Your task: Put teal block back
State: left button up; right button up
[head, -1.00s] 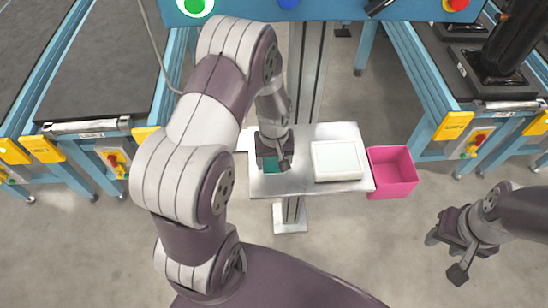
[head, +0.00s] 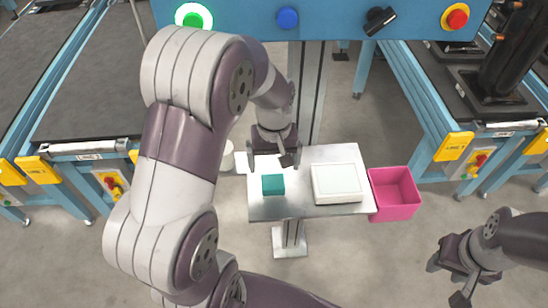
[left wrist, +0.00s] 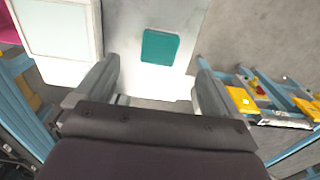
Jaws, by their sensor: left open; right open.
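The teal block (head: 273,184) sits on the left part of the small metal table (head: 310,208), left of a white box. It also shows in the left wrist view (left wrist: 159,46), ahead of the fingers and apart from them. My left gripper (head: 272,163) is open and empty, above the table and behind the block in the head view. In the left wrist view its two fingers (left wrist: 155,88) stand wide apart with nothing between them. My right gripper (head: 448,281) is open and empty at the lower right, away from the table.
A white flat box (head: 338,183) stands on the table's right part. A pink bin (head: 395,193) is beside the table's right edge. A blue panel (head: 330,22) with buttons stands behind. Roller conveyors stand on both sides. A white round thing (head: 228,156) shows left of the table.

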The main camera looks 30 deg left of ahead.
pick_arm(q)
jog(key=s+d+r+m+t, duration=0.1)
jog(key=s+d+m, duration=0.3)
jog(key=s+m, duration=0.2)
jog(key=shift+s+d+r+m, duration=0.25)
jog(key=shift+s+m, duration=0.05)
jog(key=shift+s, duration=0.9)
dwell(0.4)
